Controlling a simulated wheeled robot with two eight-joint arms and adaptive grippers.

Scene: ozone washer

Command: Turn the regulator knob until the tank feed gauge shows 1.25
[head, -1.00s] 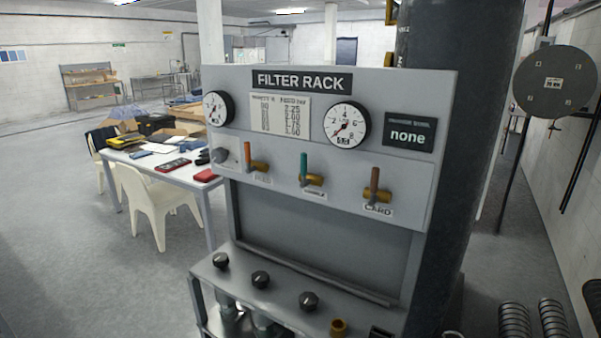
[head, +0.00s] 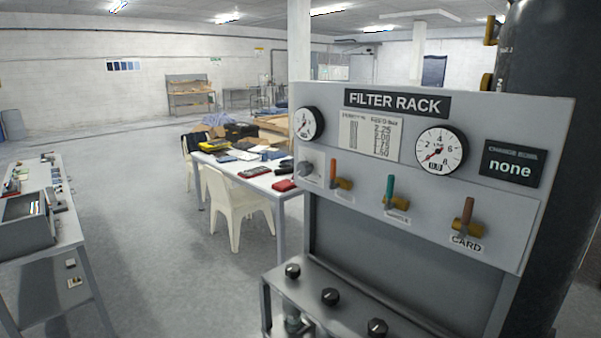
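The filter rack panel (head: 330,95) stands at the right of the head view. A small round gauge (head: 308,123) is at its left end, its reading too small to tell. No gauge can be read as tank feed from here. Neither of my grippers is in view.
Levers with orange (head: 333,170), green (head: 390,188) and brown (head: 468,210) handles line the panel. Black knobs (head: 330,297) sit on the lower shelf. A bench (head: 62,225) stands at the left and a cluttered table with white chairs (head: 240,215) behind. Open floor lies between.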

